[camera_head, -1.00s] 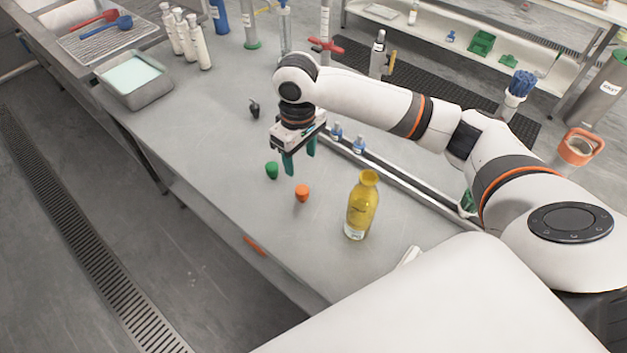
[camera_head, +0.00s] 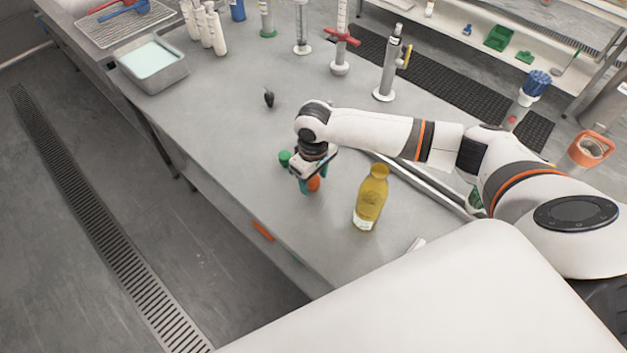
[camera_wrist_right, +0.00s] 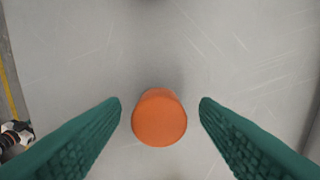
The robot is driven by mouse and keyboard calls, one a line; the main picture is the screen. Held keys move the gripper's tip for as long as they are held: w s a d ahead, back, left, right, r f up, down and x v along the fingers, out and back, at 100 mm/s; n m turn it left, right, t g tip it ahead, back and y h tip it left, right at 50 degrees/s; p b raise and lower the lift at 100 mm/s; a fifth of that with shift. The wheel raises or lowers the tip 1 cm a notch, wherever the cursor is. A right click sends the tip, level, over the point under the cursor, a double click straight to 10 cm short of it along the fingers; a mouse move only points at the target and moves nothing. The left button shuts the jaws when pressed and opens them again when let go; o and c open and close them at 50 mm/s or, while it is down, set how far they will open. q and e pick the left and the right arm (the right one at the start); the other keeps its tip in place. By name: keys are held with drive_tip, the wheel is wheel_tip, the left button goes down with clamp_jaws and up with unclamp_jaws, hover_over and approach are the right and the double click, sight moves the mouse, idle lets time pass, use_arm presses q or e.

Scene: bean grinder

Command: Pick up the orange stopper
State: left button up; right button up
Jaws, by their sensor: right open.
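The orange stopper (camera_head: 314,183) stands on the grey bench, partly hidden behind my right gripper (camera_head: 306,186) in the head view. In the right wrist view the orange stopper (camera_wrist_right: 159,117) lies between the two green fingers of my right gripper (camera_wrist_right: 160,108). The fingers are open, with a visible gap on both sides of the stopper. The gripper points down over it. My left gripper is not in view.
A green stopper (camera_head: 285,158) stands just left of my right gripper. A yellow bottle (camera_head: 371,198) stands to the right. A small dark object (camera_head: 268,98) lies farther back. A grey tray (camera_head: 152,62) and white bottles (camera_head: 216,32) are at the back left.

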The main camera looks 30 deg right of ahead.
drive_tip(key=shift+c, duration=0.6)
drive_tip(key=c, duration=0.9)
drive_tip(key=shift+r, duration=0.1)
drive_tip(key=shift+c, duration=0.2)
